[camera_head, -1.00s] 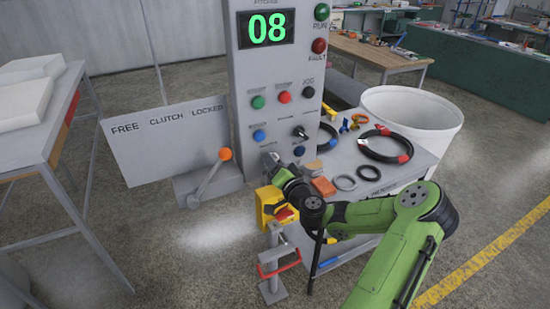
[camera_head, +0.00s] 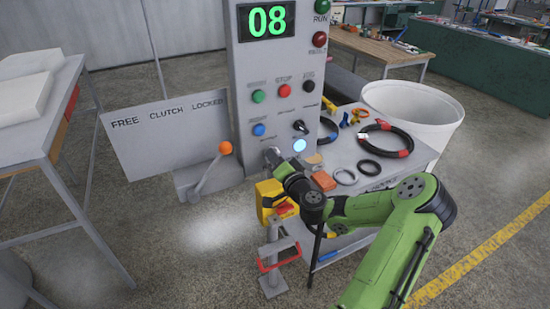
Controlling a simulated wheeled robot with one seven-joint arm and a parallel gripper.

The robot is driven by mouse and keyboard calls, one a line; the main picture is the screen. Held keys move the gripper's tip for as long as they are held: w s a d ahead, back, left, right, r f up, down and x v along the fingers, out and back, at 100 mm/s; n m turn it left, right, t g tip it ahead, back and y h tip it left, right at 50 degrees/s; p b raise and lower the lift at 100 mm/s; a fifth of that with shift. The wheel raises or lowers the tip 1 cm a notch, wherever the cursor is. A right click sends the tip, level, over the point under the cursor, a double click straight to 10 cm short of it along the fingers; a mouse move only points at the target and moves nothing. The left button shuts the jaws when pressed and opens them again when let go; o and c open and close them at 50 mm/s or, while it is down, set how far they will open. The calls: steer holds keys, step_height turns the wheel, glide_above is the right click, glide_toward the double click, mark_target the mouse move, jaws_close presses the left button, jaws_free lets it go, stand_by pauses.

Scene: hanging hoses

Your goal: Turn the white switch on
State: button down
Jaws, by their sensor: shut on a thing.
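The control panel (camera_head: 248,60) is a grey upright box with a display reading 08 and several coloured buttons. My gripper (camera_head: 271,156) is at the lower front of the panel, its fingers shut at the panel face. The white switch is mostly hidden by the fingers; what shows between them is small and pale, and its position cannot be read. A round lamp (camera_head: 299,146) just right of the fingers glows pale blue-white. A black selector knob (camera_head: 300,127) sits above that lamp, clear of my gripper.
A lever with an orange ball (camera_head: 225,148) stands left of the panel, before a FREE CLUTCH LOCKED sign (camera_head: 160,140). A yellow box (camera_head: 265,196) and a stand with a red handle (camera_head: 275,262) are below my gripper. A bench (camera_head: 415,160) with hoses is on the right.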

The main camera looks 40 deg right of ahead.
steer(key=shift+m+p, duration=0.95)
steer(key=shift+m, duration=2.85)
steer(key=shift+f, duration=0.1)
steer(key=c, duration=1.1)
jaws_free()
steer(key=shift+d, duration=0.1)
